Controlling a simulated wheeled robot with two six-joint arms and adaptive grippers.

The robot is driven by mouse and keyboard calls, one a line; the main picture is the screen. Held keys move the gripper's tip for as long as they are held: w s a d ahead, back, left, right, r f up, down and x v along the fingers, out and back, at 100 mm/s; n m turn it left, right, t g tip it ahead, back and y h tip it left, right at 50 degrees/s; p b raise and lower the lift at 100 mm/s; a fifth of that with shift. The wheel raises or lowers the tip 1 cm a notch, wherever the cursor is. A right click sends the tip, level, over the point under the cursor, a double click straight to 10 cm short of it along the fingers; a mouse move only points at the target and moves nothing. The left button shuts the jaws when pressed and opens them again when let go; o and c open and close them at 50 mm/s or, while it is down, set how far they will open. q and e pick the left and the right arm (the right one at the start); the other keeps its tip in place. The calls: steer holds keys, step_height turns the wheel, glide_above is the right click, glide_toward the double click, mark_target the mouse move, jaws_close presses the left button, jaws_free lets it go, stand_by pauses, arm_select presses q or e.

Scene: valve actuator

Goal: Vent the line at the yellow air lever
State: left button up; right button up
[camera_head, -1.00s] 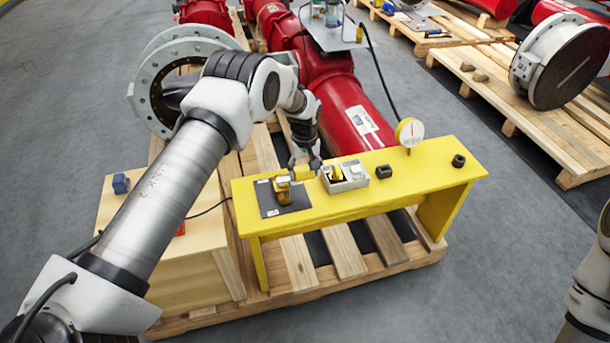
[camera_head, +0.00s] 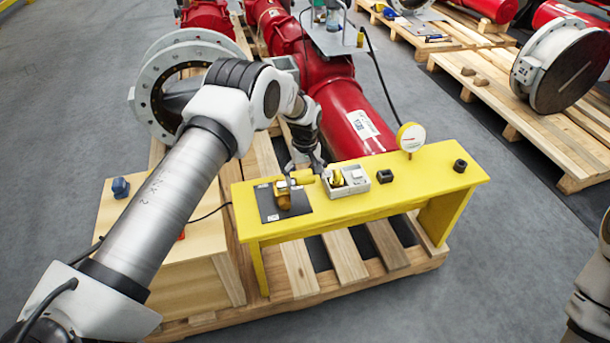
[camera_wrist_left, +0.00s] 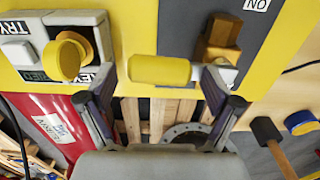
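The yellow air lever (camera_head: 302,177) sits on a brass valve body (camera_head: 284,196) on a dark plate at the left of the yellow bench. In the left wrist view the yellow handle (camera_wrist_left: 160,70) lies crosswise, its stem running right to the brass body (camera_wrist_left: 218,45). My left gripper (camera_head: 305,166) is at the handle from the bench's far side. In the wrist view its fingers (camera_wrist_left: 160,80) stand apart at either end of the handle, with gaps visible, so it is open. The gauge (camera_head: 411,138) stands at the bench's back edge. My right gripper is out of view.
A light box with a yellow knob (camera_head: 337,176) stands close right of the lever; it also shows in the wrist view (camera_wrist_left: 66,55). A black block (camera_head: 385,176) and a black ring (camera_head: 459,163) sit farther right. A red pipe (camera_head: 350,110) lies behind the bench.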

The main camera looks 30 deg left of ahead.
arm_select(q)
steer(key=shift+r, duration=0.15)
step_height(320, 180, up, 12)
steer(key=shift+c, duration=0.3)
